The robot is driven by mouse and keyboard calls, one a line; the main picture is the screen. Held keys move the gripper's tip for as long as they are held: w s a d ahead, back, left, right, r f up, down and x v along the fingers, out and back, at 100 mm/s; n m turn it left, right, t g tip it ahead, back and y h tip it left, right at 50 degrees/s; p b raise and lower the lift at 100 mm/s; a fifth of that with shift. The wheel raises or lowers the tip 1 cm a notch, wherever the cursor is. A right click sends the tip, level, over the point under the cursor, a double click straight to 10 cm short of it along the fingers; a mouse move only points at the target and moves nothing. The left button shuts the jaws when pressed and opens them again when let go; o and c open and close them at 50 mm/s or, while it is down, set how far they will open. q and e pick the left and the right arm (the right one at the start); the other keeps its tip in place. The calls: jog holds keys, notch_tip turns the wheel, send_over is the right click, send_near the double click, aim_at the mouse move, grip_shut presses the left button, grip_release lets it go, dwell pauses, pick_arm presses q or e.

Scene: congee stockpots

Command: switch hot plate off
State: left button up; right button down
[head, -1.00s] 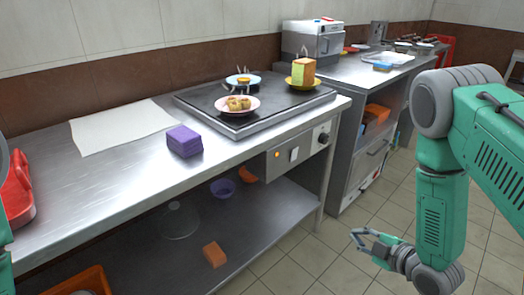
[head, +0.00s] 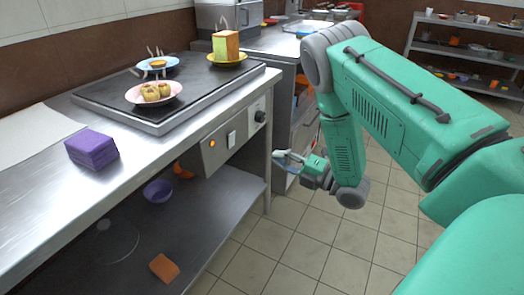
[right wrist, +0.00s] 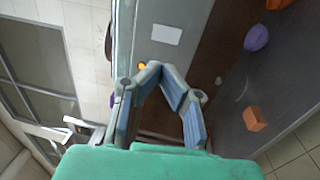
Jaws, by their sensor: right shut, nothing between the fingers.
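The hot plate (head: 190,98) is a flat dark slab on the steel counter. Its front panel (head: 218,150) carries a lit orange lamp (head: 212,144), a white switch (head: 231,139) and a black knob (head: 260,116). In the right wrist view, the white switch (right wrist: 166,35) and the orange lamp (right wrist: 143,66) show just beyond the fingertips. My right gripper (head: 279,156) is shut and empty, in front of the panel and to the right of the knob in the head view, apparently not touching it. My left gripper is out of view.
Two plates of food, a pink one (head: 153,97) and a yellow one (head: 227,58), and a blue plate (head: 158,66) sit steaming on the hot plate. A purple block (head: 92,149) lies on the counter. The lower shelf (head: 205,215) juts below the panel. Tiled floor is clear.

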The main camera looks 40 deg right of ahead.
aim_at(232, 137)
jog(key=b+x, duration=0.3)
jog(key=x, duration=0.9)
jog(key=shift+w+a, duration=0.25)
jog(key=shift+w+r, duration=0.1)
jog(key=shift+w+a+r+g+p, duration=0.25)
jog(key=shift+r+g+p, duration=0.1)
jog(key=shift+p, duration=0.35)
jog(key=shift+d+f, duration=0.1)
jog(key=shift+f, duration=0.15)
